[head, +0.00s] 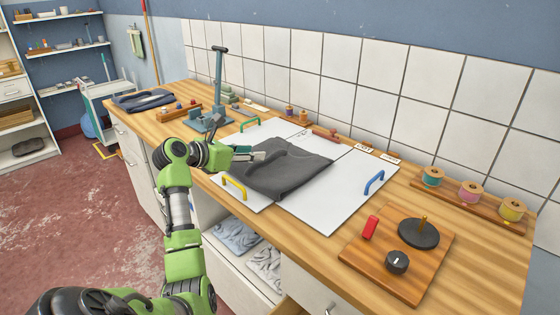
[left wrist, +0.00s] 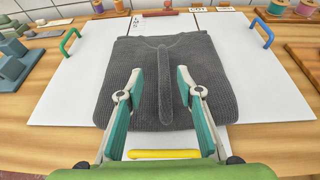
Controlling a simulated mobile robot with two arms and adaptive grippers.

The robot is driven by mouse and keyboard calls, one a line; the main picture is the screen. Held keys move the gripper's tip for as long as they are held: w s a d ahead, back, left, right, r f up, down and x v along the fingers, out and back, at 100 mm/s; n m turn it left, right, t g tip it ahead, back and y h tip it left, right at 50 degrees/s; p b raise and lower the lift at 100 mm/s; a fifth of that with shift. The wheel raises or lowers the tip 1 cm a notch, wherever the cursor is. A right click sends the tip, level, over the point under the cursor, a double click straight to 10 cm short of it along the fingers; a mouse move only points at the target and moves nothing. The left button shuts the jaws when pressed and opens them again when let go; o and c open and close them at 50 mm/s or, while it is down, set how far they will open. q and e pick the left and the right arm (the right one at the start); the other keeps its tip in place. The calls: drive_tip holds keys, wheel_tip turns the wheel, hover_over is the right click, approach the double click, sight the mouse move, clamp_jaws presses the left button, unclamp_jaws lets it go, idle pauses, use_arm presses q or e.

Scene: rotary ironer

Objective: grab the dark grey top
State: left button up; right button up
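The dark grey top (head: 292,178) lies flat on a white hinged board (head: 325,208), over its middle and left part. In the left wrist view the top (left wrist: 115,85) is ribbed knit, with a narrow raised strip, perhaps a sleeve, running down its middle. My left gripper (head: 262,155) is over the top's left side in the head view. In the left wrist view its teal-padded fingers (left wrist: 160,70) are spread on either side of the strip, with nothing between them gripped. Whether the fingertips touch the cloth I cannot tell. My right gripper is not in view.
The board has yellow (head: 233,187), green (head: 250,124) and blue (head: 374,183) handles. A wooden base with knob (head: 397,262) stands right, thread spools (head: 470,192) behind it. A blue-grey press stand (head: 218,85) and folded dark garment (head: 143,101) are at left.

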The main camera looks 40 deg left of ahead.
sight(278, 152)
use_arm(q)
drive_tip(key=x, duration=0.4)
drive_tip(key=shift+w+d+f, duration=0.1)
drive_tip(key=shift+w+f, duration=0.15)
drive_tip(key=shift+w, duration=0.3)
drive_tip(key=x, duration=0.4)
drive_tip(key=shift+w+d+f+p, duration=0.15)
drive_tip(key=shift+w+p, duration=0.15)
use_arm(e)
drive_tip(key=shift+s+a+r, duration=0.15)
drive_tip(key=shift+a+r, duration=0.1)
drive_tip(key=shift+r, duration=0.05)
use_arm(q)
clamp_jaws()
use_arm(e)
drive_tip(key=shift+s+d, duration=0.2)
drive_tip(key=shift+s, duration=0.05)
